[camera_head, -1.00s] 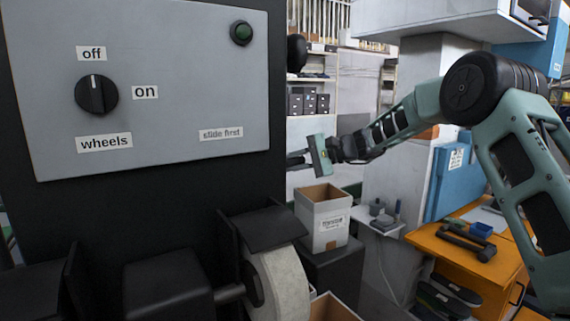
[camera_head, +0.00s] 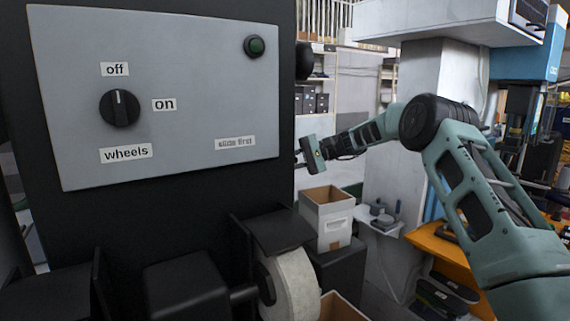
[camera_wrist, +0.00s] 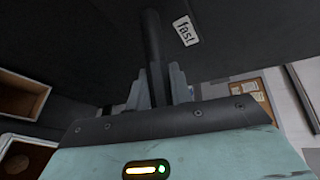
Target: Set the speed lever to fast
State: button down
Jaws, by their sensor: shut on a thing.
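The speed lever (camera_wrist: 153,42) is a dark bar on the machine's dark side, seen in the wrist view. My gripper (camera_wrist: 158,88) is shut on it, with one finger on each side. A white label reading "fast" (camera_wrist: 186,30) is on the dark surface just right of the lever. In the head view my gripper (camera_head: 299,159) is at the right edge of the machine (camera_head: 210,225), and the lever is hidden there.
A white wheel (camera_head: 292,285) is below. An open box (camera_head: 327,218) stands below my gripper. An orange bench (camera_head: 440,250) is at the right.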

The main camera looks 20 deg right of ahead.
jog(key=c, duration=1.3)
grip_release()
jog(key=shift+w+a, duration=0.1)
jog(key=shift+w, duration=0.05)
jog(key=shift+o, duration=0.2)
jog(key=b+v, duration=0.3)
jog(key=v, duration=1.4)
jog(key=shift+d, duration=0.2)
